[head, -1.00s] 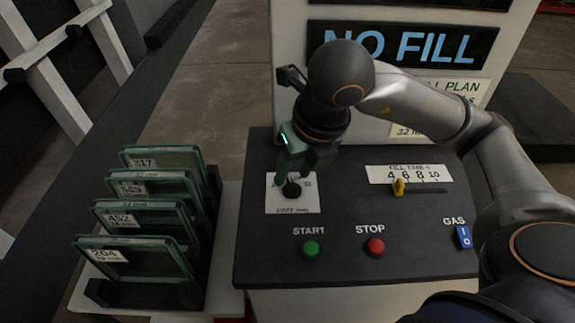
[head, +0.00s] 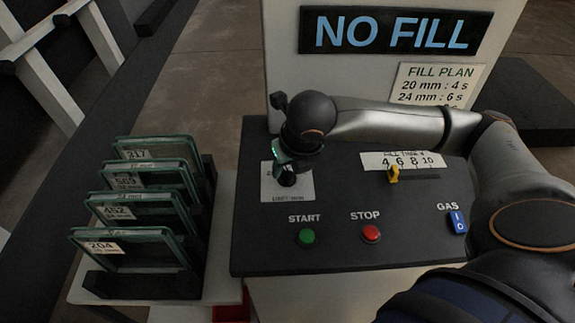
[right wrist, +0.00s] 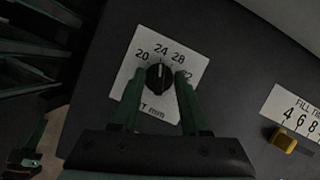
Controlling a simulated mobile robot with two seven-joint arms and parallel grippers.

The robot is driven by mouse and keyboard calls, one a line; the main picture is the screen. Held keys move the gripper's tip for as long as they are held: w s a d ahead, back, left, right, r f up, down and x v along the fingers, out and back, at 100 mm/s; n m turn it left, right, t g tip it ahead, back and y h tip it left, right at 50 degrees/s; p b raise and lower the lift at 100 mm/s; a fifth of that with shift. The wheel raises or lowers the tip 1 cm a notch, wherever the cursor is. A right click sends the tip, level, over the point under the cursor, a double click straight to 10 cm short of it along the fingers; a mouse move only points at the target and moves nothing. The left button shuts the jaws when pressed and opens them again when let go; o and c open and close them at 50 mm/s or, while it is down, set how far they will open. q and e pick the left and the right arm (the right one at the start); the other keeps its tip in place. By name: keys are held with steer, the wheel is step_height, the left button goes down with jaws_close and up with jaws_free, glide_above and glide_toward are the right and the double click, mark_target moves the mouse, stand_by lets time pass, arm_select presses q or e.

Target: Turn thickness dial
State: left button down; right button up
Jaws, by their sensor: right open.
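The thickness dial is a round black knob (right wrist: 160,79) with a white pointer line, on a white plate (right wrist: 186,62) marked 20, 24, 28 and 32. In the right wrist view its pointer looks aimed near 24. In the head view the knob (head: 287,179) shows only in part under my gripper. My right gripper (right wrist: 158,84) is open, its two green fingers on either side of the knob's lower part. I cannot tell whether they touch it. In the head view my right gripper (head: 287,170) is above the dial. My left gripper is not in view.
The dark panel also has a green START button (head: 307,236), a red STOP button (head: 371,233), a blue GAS switch (head: 458,222) and a yellow fill-time slider (head: 393,174). A rack of several glass panes (head: 128,248) stands left. A NO FILL sign (head: 396,31) is behind.

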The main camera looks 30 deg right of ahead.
steer(key=shift+f, duration=0.1)
steer(key=shift+c, duration=0.3)
jaws_close()
